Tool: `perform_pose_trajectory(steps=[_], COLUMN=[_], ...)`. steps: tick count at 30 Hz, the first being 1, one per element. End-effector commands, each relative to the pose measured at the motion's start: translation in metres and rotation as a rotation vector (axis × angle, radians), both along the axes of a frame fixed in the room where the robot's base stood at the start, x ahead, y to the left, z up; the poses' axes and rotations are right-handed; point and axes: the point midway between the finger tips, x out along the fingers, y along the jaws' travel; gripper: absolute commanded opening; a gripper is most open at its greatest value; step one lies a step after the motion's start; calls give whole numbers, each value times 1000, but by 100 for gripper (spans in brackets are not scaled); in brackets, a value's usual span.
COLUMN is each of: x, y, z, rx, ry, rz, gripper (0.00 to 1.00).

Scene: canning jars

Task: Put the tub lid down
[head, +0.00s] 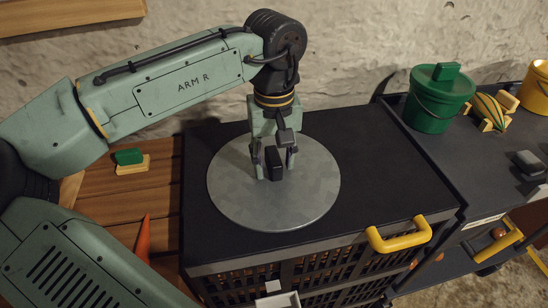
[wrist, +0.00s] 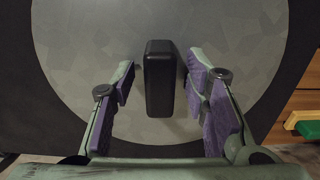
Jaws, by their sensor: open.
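The tub lid (head: 310,195) is a round grey metal disc with a black block handle (head: 274,163). It lies flat on the black top of a crate-like cabinet (head: 400,180). My gripper (head: 274,165) points down over the lid's middle, with its fingers on both sides of the handle. In the wrist view, the handle (wrist: 159,78) stands between the open purple-padded fingers (wrist: 160,92), with a gap on each side. The lid (wrist: 80,60) fills most of that view. What is under the lid is hidden.
A green bucket (head: 437,100) and a striped squash (head: 487,110) stand on the dark cart at right. A yellow handle (head: 398,236) sticks out at the cabinet's front edge. A green-topped block (head: 130,160) and an orange carrot-like thing (head: 143,238) are on the wooden surface at left.

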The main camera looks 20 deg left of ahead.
Motion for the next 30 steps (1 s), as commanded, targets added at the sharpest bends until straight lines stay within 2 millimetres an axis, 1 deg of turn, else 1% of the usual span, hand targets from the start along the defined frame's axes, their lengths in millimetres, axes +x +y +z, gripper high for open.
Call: perform_pose_trajectory(steps=[2, 5, 12, 15, 18, 21, 24, 30], x=[0, 1, 1, 1, 1, 0, 0, 0], y=[0, 0, 0, -1, 0, 0, 0, 0], z=[6, 20, 73, 92, 107, 117, 122, 123], rx=[1, 0, 0, 0, 0, 1, 0, 1], ry=[-2, -4, -4, -1, -1, -1, 0, 1], rz=[1, 1, -1, -1, 0, 0, -1, -1], gripper=[41, 41, 41, 41, 41, 41, 41, 41])
